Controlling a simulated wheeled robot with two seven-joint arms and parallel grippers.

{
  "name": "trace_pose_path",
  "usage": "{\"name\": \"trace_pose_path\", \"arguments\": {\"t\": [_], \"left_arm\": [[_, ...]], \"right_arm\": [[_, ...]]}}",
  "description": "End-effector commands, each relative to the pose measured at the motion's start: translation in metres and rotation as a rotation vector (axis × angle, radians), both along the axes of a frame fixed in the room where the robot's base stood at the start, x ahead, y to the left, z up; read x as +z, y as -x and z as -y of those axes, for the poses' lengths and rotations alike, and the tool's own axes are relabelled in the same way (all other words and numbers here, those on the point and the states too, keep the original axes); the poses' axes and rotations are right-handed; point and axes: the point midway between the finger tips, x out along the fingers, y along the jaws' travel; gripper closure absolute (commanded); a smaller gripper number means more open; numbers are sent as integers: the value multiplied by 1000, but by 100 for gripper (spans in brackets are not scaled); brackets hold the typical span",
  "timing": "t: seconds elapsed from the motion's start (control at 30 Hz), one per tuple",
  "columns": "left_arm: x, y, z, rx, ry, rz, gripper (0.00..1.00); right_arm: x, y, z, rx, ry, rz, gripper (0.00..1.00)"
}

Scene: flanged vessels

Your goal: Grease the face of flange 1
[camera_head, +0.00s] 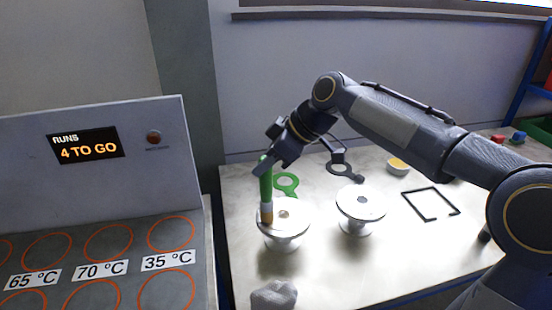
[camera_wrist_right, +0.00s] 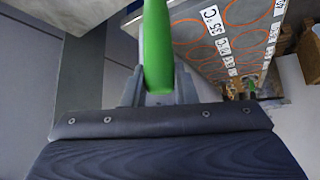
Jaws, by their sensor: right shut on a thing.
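My right gripper (camera_head: 270,162) is shut on a green-handled brush (camera_head: 266,188), which hangs nearly upright with its tan tip down. The tip is at the left part of the face of the left flanged vessel (camera_head: 290,231); I cannot tell whether it touches. A second flanged vessel (camera_head: 361,203) stands to the right, its pale round face up with a small central hole. No number is readable on either, so I cannot tell which is flange 1. In the right wrist view the green handle (camera_wrist_right: 157,50) sits between the fingers. My left gripper is not in view.
A green ring-shaped tool (camera_head: 286,184) and a dark one (camera_head: 345,171) lie behind the vessels. A yellow bowl (camera_head: 398,168) and a black square frame (camera_head: 406,206) are to the right. A grey lump (camera_head: 274,295) lies in front. A panel reading "4 TO GO" (camera_head: 88,146) stands left.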

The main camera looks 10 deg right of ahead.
Motion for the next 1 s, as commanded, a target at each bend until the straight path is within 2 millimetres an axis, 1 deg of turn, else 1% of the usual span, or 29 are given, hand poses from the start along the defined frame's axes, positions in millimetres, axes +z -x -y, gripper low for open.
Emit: {"name": "trace_pose_path", "arguments": {"t": [0.03,0.13,0.47,0.63,0.9,1.0], "left_arm": [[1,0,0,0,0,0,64],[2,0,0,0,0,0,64],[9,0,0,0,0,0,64],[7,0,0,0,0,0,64],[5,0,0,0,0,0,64],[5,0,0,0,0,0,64]], "right_arm": [[1,0,-4,2,0,0,100],[1,0,-7,1,0,1,100],[0,-14,-6,-1,1,1,100],[-1,-14,2,-3,0,2,100],[-2,-14,25,-3,1,0,100],[-2,-14,28,-1,1,0,100]]}}
